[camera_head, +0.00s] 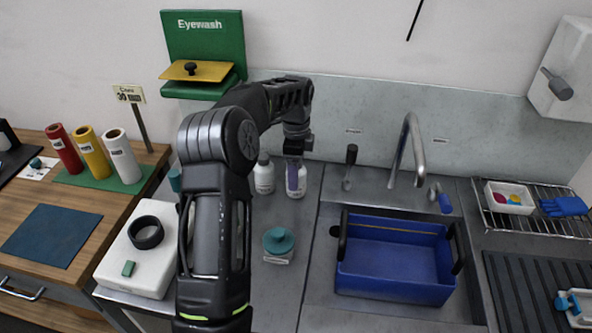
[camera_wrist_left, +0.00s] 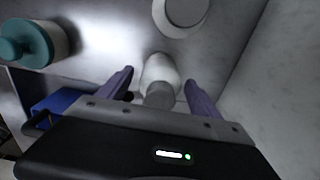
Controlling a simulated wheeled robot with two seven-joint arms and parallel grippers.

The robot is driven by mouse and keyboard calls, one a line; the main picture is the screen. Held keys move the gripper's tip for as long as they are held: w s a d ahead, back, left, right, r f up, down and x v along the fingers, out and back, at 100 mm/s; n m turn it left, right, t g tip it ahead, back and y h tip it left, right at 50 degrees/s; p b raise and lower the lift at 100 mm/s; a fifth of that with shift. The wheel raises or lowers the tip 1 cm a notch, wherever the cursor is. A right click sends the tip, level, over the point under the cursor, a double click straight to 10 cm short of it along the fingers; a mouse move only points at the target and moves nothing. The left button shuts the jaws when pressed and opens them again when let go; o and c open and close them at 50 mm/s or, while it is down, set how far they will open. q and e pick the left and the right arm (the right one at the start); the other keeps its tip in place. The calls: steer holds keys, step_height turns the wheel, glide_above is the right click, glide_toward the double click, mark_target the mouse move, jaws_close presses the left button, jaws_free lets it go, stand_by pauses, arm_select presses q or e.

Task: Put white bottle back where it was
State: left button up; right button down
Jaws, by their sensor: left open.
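Two white bottles stand on the grey counter by the back wall in the head view: a left one (camera_head: 264,177) and a right one (camera_head: 299,191). My left gripper (camera_head: 294,172) is at the right bottle, its purple fingers partly hiding it. In the left wrist view, a white bottle (camera_wrist_left: 160,70) with a grey cap lies between the purple fingers of my open left gripper (camera_wrist_left: 160,85), with gaps at both sides. Another round white thing (camera_wrist_left: 186,10) is just beyond it. My right gripper is out of view.
A teal-lidded jar (camera_head: 279,241) stands on the counter in front of the bottles. A blue bin (camera_head: 395,270) sits in the sink area at right, near a tap (camera_head: 408,150). A green eyewash station (camera_head: 204,45) hangs behind. A white box (camera_head: 135,260) is at left.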

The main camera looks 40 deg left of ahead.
arm_select(q)
steer(key=shift+r, duration=0.1)
step_height(320, 180, up, 8)
steer(key=shift+f+b, duration=0.15)
steer(key=shift+b, duration=0.2)
stand_by(0.9)
